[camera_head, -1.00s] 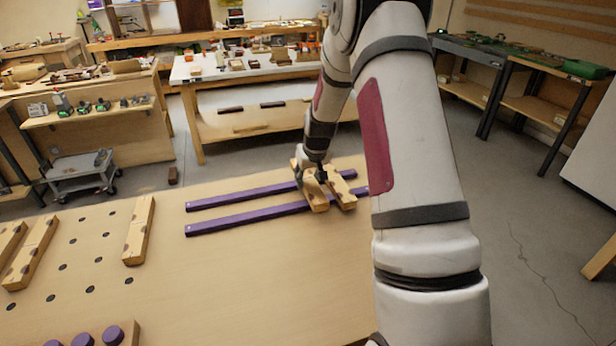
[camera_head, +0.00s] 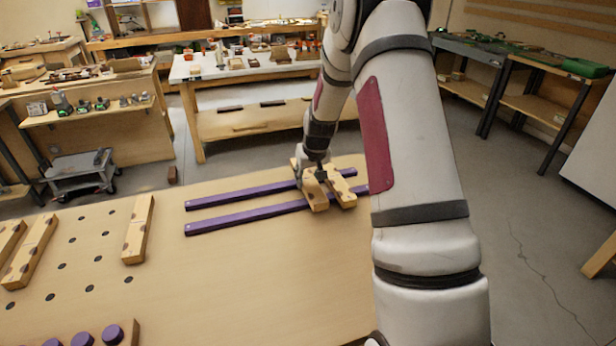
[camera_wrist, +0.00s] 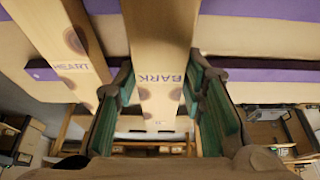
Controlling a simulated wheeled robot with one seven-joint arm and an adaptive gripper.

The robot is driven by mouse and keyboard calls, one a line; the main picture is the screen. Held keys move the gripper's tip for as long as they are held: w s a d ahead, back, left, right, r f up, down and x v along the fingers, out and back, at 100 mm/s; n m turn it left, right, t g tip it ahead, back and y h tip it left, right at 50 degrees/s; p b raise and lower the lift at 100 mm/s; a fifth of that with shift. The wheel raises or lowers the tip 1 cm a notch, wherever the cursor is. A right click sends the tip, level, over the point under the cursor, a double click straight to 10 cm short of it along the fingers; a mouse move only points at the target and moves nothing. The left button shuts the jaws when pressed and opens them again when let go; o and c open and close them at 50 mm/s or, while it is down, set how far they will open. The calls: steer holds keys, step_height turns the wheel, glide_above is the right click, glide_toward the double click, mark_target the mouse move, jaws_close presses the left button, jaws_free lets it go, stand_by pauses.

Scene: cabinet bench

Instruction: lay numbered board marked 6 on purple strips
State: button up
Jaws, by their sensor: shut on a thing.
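Two long purple strips (camera_head: 225,221) lie side by side on the bench. Two wooden boards lie across their right part. My gripper (camera_head: 317,173) is at the far end of the left one, the board marked BARK (camera_head: 315,195). In the wrist view my gripper (camera_wrist: 161,100) has green-padded fingers on both sides of this BARK board (camera_wrist: 160,55), shut on it. The board marked HEART (camera_head: 341,188) is just right of it in the head view and at the left in the wrist view (camera_wrist: 75,55). I cannot read a 6 on any board.
More wooden boards (camera_head: 139,230) lie on the left of the bench (camera_head: 240,290), among dark round holes. A block with purple round pegs (camera_head: 112,335) is at the front left. The bench front middle is clear. My arm hides the right side.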

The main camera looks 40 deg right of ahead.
steer(key=shift+f+b, duration=0.35)
steer(key=shift+f, duration=0.35)
stand_by(1.1)
steer(key=o, duration=1.3)
steer(key=shift+r+p, duration=1.55)
steer(key=shift+r, duration=2.45)
